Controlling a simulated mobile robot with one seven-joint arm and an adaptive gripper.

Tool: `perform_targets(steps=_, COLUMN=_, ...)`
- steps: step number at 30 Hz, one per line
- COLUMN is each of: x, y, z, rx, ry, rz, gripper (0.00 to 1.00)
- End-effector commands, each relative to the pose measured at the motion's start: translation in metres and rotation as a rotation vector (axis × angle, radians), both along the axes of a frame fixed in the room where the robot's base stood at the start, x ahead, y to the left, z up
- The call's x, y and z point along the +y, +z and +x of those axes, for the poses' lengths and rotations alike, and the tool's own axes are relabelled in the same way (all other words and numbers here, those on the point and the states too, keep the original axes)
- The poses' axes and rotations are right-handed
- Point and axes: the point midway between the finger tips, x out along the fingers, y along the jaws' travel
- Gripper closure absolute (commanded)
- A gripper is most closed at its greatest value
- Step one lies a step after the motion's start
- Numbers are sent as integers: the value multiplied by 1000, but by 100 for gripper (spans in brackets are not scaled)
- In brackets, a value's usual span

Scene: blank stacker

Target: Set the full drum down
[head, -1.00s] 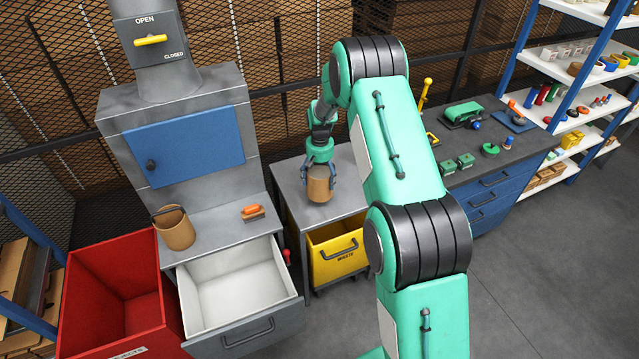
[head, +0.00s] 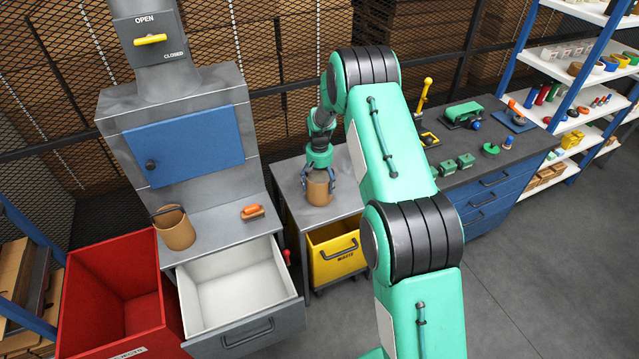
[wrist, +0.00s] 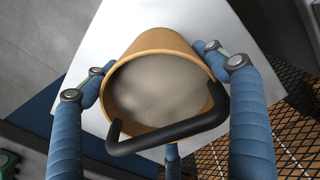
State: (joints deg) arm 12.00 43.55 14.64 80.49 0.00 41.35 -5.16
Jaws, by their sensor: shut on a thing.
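The full drum (head: 319,188) is a brown cylinder, upright at the grey cabinet top (head: 291,194) above the yellow waste bin. In the wrist view the drum (wrist: 158,52) shows a pale grey fill (wrist: 160,90) up near its rim and a black handle (wrist: 185,133) across its near side. My gripper (head: 318,180) is shut on the drum from above, with blue fingers on either side of it. Whether the drum's base touches the cabinet top cannot be told for certain.
A second brown drum (head: 175,228) with a handle and an orange-handled brush (head: 252,211) stand on the grey machine's ledge. An open white-lined drawer (head: 240,283), a red bin (head: 85,295) and a yellow waste bin (head: 336,250) lie in front. The cabinet top around the held drum is clear.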

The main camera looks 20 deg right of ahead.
Motion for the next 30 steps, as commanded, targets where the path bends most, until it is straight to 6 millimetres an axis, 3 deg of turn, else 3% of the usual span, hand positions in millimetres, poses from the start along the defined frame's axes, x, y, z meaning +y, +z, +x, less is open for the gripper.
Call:
perform_targets(steps=12, x=0, y=-1, z=1, rx=-3, ry=0, rz=0, gripper=73)
perform_targets(steps=13, x=0, y=-2, z=0, rx=-1, ry=0, rz=0, gripper=12)
perform_targets(steps=15, x=0, y=-2, z=0, rx=-1, ry=0, rz=0, gripper=0)
perform_targets(steps=30, x=0, y=5, z=1, rx=-1, ry=0, rz=0, gripper=0)
